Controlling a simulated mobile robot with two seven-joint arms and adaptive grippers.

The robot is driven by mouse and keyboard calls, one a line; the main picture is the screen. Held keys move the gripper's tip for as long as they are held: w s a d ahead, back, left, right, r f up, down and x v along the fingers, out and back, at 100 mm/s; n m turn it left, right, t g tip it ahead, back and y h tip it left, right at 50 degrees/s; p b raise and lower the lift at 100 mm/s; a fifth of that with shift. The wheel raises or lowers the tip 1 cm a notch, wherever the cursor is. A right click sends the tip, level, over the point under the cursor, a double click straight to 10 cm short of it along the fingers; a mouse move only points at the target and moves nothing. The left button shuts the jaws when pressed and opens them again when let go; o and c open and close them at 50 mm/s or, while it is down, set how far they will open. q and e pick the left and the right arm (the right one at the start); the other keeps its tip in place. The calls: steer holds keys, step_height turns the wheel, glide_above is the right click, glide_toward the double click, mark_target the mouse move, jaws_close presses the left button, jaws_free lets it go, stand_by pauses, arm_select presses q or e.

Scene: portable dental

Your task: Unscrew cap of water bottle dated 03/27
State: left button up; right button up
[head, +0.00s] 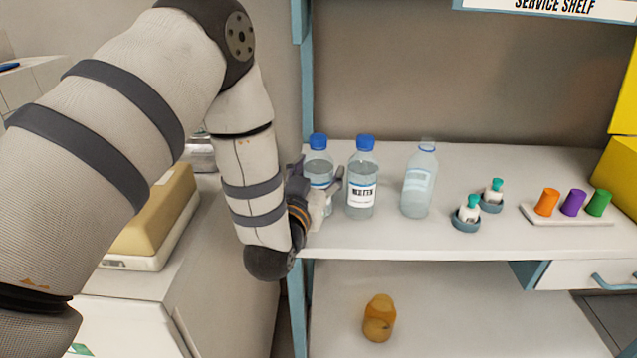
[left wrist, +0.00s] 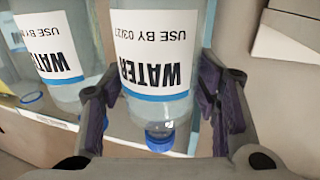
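The left of two blue-capped water bottles (head: 318,166) stands upright on the shelf. Its label in the left wrist view reads "USE BY 03/27" (left wrist: 155,60), upside down there. Its blue cap (head: 318,141) is on the bottle and also shows in the left wrist view (left wrist: 160,137). My left gripper (head: 319,178) is open, its purple-padded fingers on either side of this bottle's body; whether they touch it is unclear. The second blue-capped bottle (head: 362,185) stands just right of it; its date is not fully readable. My right gripper is not in view.
A clear bottle without a blue cap (head: 418,185) stands farther right. Two small teal-capped vials (head: 467,212) and a tray (head: 567,219) with orange, purple and green pieces follow. A blue shelf post (head: 307,80) rises near my arm.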

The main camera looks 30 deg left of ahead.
mark_target(316, 158)
arm_select(q)
steer(key=c, duration=1)
steer(key=shift+o, duration=0.2)
steer(key=shift+r, duration=0.1)
